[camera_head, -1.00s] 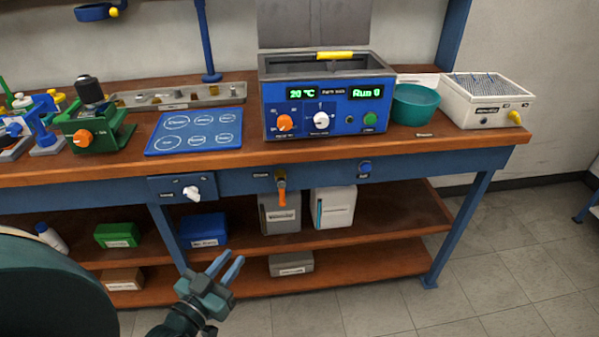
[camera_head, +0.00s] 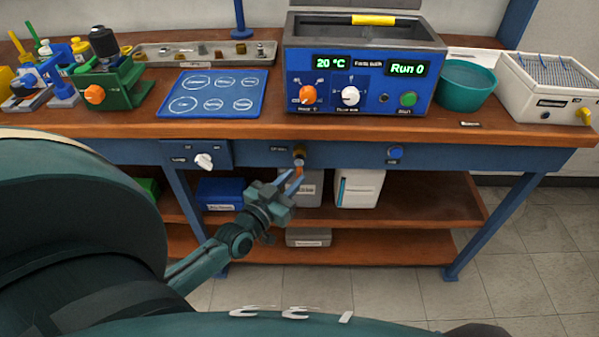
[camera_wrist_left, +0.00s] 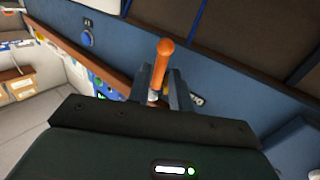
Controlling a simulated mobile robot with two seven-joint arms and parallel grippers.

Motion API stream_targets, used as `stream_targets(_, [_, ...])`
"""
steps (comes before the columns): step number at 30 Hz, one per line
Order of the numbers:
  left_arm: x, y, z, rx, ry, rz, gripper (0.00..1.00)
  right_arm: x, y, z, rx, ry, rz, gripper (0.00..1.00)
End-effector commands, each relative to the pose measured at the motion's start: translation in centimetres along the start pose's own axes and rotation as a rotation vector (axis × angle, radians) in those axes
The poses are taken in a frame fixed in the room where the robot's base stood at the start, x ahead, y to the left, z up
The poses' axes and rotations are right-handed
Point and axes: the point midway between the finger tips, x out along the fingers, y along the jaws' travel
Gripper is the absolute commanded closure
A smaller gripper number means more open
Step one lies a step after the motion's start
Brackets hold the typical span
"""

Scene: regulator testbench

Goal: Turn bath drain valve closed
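The drain valve (camera_head: 299,153) is a small brass fitting with an orange lever on the front rail of the bench, below the blue bath unit. In the head view the lever points down and is partly hidden by my left gripper (camera_head: 290,178). In the left wrist view the orange lever (camera_wrist_left: 160,62) stands between the two fingers of the left gripper (camera_wrist_left: 159,82). The fingers are apart, one on each side of the lever, and do not look closed on it. My right gripper is not in view.
The blue bath unit (camera_head: 365,75) stands on the bench above the valve. A white knob (camera_head: 204,161) on the same rail is to the left, and a blue button (camera_head: 395,151) is to the right. Boxes, including a white one (camera_head: 358,188), sit on the shelf below.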

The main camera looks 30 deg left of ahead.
Motion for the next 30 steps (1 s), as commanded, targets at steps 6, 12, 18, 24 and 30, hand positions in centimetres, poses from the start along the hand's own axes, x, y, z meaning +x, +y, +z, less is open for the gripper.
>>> stream_targets(6, [2.8, 0.0, 0.0, 0.001, 0.001, 0.001, 0.79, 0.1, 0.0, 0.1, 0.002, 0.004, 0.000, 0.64])
stream_targets(12, [3.4, 0.0, 0.0, 0.000, -0.001, 0.001, 0.79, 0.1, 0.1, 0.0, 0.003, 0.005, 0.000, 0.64])
stream_targets(18, [3.4, 0.0, 0.0, 0.000, -0.001, 0.001, 0.80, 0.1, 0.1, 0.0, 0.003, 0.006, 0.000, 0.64])
stream_targets(24, [3.3, 0.0, 0.0, 0.000, -0.001, 0.001, 0.96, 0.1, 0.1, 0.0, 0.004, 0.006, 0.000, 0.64])
stream_targets(30, [3.3, 0.0, 0.0, 0.000, 0.000, 0.001, 1.00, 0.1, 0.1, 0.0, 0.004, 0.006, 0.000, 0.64])
